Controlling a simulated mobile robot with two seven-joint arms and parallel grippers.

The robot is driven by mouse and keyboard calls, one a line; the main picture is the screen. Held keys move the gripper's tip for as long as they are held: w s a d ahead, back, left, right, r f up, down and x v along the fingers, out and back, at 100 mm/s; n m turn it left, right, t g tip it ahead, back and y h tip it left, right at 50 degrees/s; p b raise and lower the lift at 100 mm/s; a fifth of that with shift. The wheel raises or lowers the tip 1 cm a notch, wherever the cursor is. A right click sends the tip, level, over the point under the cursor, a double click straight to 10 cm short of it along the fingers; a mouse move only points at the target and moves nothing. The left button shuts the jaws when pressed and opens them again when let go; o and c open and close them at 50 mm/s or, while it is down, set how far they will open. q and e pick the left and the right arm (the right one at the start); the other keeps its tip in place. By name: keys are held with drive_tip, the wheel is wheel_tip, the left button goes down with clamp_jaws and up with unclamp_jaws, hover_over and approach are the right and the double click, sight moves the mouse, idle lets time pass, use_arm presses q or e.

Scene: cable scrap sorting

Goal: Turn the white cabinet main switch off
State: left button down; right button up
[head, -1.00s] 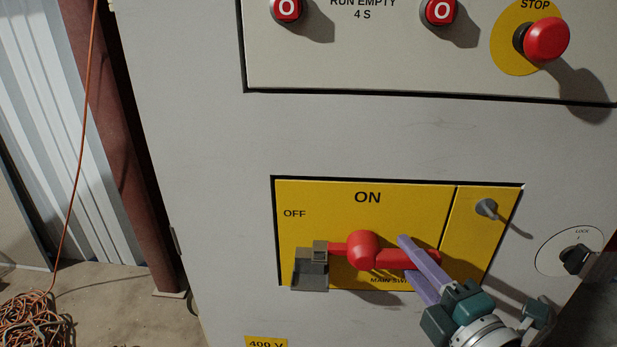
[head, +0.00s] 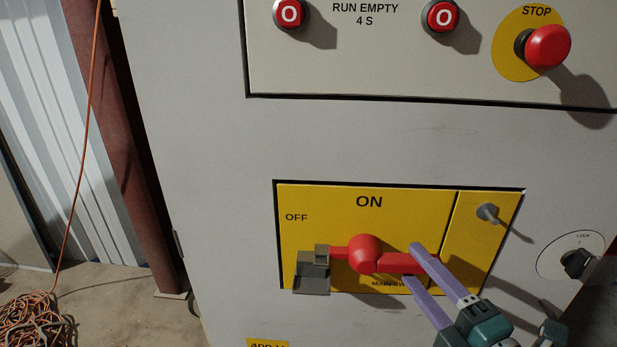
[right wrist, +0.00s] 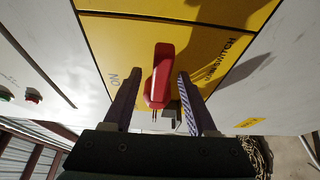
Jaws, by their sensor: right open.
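The main switch is a red rotary handle (head: 366,254) on a yellow plate (head: 325,200) of the white cabinet (head: 215,150). The handle lies about level; its left end meets a grey metal bracket (head: 312,270) below the word OFF. ON is printed above the hub. My right gripper (head: 412,262) is open at the handle's right arm, one finger above it and one below. In the right wrist view, the red handle (right wrist: 160,75) stands between the two fingers, with a gap visible on each side. My left gripper is not in view.
Above are red O buttons (head: 290,13) and a red STOP knob (head: 547,46). A small grey key-like knob (head: 488,212) sticks out right of the switch, and a black lock knob (head: 577,263) is farther right. Orange cable (head: 35,320) lies on the floor at left.

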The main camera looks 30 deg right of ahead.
drive_tip(key=s+a, duration=0.1)
drive_tip(key=s, duration=0.6)
drive_tip(key=shift+s+p, duration=0.25)
drive_tip(key=shift+p, duration=0.05)
drive_tip(key=shift+a, duration=0.1)
